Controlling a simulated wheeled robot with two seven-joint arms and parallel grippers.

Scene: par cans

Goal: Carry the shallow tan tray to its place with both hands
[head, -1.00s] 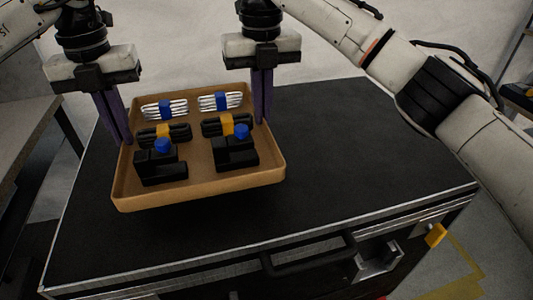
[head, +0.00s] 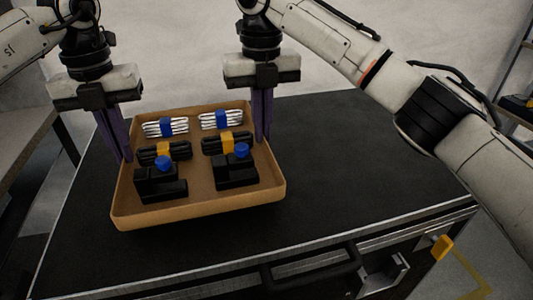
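The shallow tan tray (head: 200,212) is over the black case top, left of its middle, and looks roughly level. A dark shadow under its front edge suggests it is held a little above the surface. My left gripper (head: 126,160) has its purple fingers at the tray's left wall. My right gripper (head: 262,140) has its fingers at the right wall near the back corner. Both look shut on the walls, though the fingertips are partly hidden. In the tray are two white cable bundles (head: 165,127), two black bundles with yellow bands (head: 164,150) and two black clamps with blue knobs (head: 160,184).
The black case (head: 370,170) has a metal-edged top, clear to the right of the tray. A handle (head: 310,270) and a yellow tag (head: 443,247) are on its front. A grey bench (head: 30,130) stands at the left, and a shelf (head: 515,105) at the right.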

